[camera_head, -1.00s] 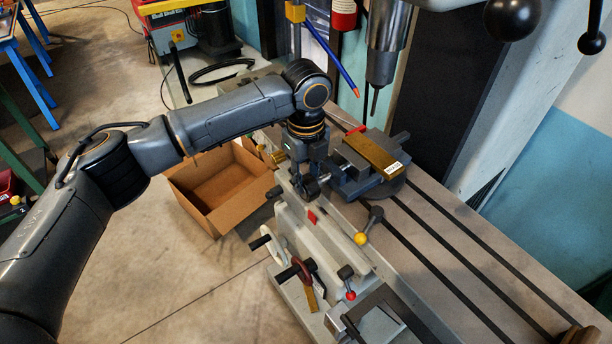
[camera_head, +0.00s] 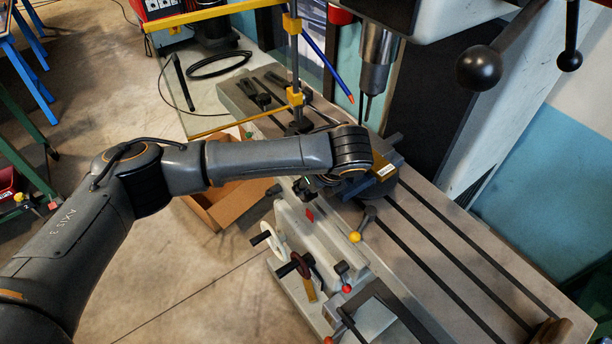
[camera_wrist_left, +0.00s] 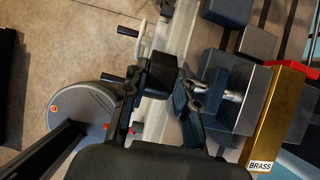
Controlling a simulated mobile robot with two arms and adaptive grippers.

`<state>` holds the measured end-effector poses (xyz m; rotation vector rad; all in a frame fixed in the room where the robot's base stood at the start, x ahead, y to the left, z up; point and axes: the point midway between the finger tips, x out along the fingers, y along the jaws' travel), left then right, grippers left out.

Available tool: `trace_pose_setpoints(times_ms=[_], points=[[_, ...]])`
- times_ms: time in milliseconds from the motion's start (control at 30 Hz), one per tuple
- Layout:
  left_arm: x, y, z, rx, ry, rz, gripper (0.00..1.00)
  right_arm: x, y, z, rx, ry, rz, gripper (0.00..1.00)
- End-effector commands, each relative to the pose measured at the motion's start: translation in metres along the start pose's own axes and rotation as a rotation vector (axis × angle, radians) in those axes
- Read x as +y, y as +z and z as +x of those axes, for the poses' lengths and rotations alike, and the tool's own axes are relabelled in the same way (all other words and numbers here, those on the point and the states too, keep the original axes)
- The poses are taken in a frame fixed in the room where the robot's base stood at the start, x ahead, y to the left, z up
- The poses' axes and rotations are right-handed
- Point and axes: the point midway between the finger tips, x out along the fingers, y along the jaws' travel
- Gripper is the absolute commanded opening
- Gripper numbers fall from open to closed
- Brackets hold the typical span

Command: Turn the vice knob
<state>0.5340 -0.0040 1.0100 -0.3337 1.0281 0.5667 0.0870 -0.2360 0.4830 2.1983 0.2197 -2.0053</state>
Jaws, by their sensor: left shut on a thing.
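The grey vice (camera_wrist_left: 228,88) sits on the machine table and clamps a brass block (camera_wrist_left: 275,115) labelled BRASS. The brass block shows in the head view (camera_head: 383,168) just right of my wrist. In the left wrist view my left gripper (camera_wrist_left: 160,85) has its two fingers either side of a dark knob (camera_wrist_left: 160,72) beside the vice, and is shut on it. A silver shaft shows at the vice's near side. In the head view my arm covers much of the vice, and my left gripper (camera_head: 306,190) shows only partly below the wrist. My right gripper is not in view.
The drill spindle (camera_head: 376,65) hangs just behind my wrist. A yellow guard frame (camera_head: 294,60) stands behind my forearm. A cardboard box (camera_head: 225,205) is on the floor below.

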Motion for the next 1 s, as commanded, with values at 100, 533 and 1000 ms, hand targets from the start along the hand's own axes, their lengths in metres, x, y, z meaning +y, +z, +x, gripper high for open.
trace_pose_setpoints(times_ms=[100, 533, 1000], points=[[-0.0004, -0.0015, -0.0019, -0.053, -0.001, 0.001, 0.0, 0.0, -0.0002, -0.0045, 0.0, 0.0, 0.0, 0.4], [-0.0003, -0.003, -0.0006, -0.116, 0.0, -0.001, 0.0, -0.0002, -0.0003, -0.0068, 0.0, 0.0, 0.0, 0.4], [-0.0001, -0.003, -0.0004, -0.114, 0.0, -0.001, 0.51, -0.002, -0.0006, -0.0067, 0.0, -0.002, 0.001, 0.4]])
